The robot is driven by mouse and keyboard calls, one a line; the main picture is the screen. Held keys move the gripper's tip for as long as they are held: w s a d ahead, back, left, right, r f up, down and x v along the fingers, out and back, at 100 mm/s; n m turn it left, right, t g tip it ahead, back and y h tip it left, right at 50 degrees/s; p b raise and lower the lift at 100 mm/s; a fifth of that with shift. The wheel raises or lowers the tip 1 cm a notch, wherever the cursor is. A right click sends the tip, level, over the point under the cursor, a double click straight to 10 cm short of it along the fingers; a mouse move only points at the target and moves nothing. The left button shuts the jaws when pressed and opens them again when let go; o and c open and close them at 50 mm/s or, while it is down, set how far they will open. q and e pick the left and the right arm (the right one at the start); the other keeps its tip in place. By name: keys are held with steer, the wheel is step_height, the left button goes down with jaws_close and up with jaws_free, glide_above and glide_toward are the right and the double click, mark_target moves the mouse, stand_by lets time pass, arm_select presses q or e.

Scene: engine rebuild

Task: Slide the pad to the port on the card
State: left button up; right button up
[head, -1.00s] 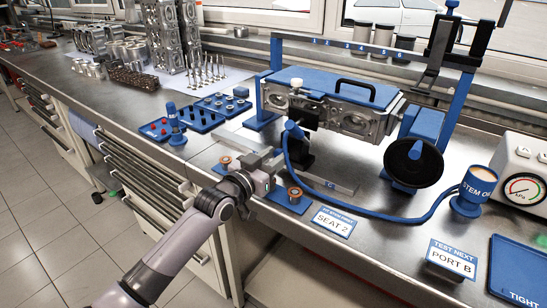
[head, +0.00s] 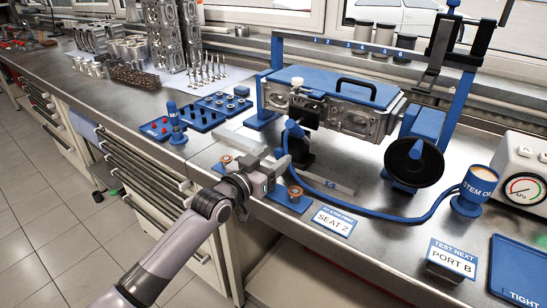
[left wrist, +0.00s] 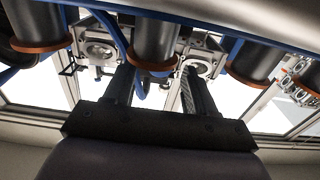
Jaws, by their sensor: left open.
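The card (head: 453,260) at the front right of the bench reads "TEST NEXT PORT B". The cylinder head (head: 345,112) lies in the blue-topped test fixture. A dark block with a blue hose fitting (head: 293,131), probably the pad, is at the head's front face, left of its middle; its exact contact is hidden. My left gripper (head: 277,160) is open just in front of and below that fitting. In the left wrist view both dark fingers of the left gripper (left wrist: 158,88) are apart, with blue hose beyond them. My right gripper is not in view.
A blue hose (head: 370,211) curves right to the "STEM OIL" cup (head: 477,188). Copper-ringed posts (head: 295,194) stand near the gripper. A black handwheel (head: 412,162), a gauge box (head: 525,180) and a "TIGHT" tray (head: 515,270) are to the right. Blue trays (head: 218,106) lie left.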

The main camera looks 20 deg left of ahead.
arm_select(q)
steer(key=shift+v, duration=3.2)
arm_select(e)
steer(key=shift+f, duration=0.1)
